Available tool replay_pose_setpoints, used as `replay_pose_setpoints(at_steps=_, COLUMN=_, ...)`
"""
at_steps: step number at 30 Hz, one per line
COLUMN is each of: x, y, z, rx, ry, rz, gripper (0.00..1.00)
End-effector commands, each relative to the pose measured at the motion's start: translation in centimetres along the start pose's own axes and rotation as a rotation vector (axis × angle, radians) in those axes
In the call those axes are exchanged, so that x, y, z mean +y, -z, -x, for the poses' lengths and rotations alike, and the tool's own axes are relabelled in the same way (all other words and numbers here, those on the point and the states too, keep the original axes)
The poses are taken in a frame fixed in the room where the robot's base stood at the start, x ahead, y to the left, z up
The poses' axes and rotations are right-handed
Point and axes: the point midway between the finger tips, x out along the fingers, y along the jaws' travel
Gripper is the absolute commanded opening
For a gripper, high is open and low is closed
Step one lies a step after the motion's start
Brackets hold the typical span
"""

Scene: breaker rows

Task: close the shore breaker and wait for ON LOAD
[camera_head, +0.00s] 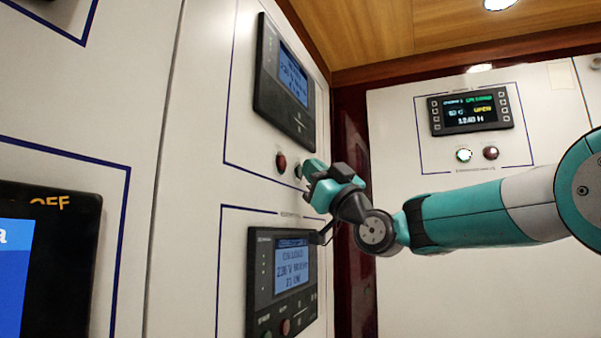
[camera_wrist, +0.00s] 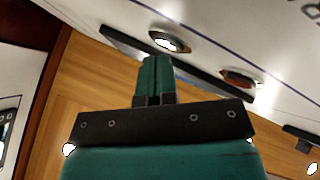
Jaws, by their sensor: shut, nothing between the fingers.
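My gripper (camera_head: 314,168) is shut and empty, with its tip at the left wall panel just below the upper display unit (camera_head: 286,86). A dark red button (camera_head: 281,161) sits just left of the tip. A second button (camera_head: 298,170) is partly hidden by the tip. In the wrist view the closed fingers (camera_wrist: 155,66) point toward a round pale-centred button (camera_wrist: 170,43), with the red button (camera_wrist: 238,77) to its right. I cannot tell whether the fingertip touches the pale button. The upper screen's text is too blurred to read, and no shore label is legible.
A lower display unit (camera_head: 281,281) with its own buttons sits close under my gripper. A dark unit (camera_head: 50,262) marked "OFF" is at far left.

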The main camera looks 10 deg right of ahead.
Motion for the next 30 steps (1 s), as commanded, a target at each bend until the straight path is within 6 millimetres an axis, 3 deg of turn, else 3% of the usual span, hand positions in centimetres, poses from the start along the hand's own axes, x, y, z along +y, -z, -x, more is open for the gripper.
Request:
replay_pose_setpoints(at_steps=16, x=-0.2, y=-0.2, z=-0.2, rx=0.000, ry=0.001, rz=-0.001, gripper=0.00)
replay_pose_setpoints(at_steps=30, x=0.7, y=0.6, z=1.1, rx=-0.001, ry=0.000, rz=0.000, gripper=0.00)
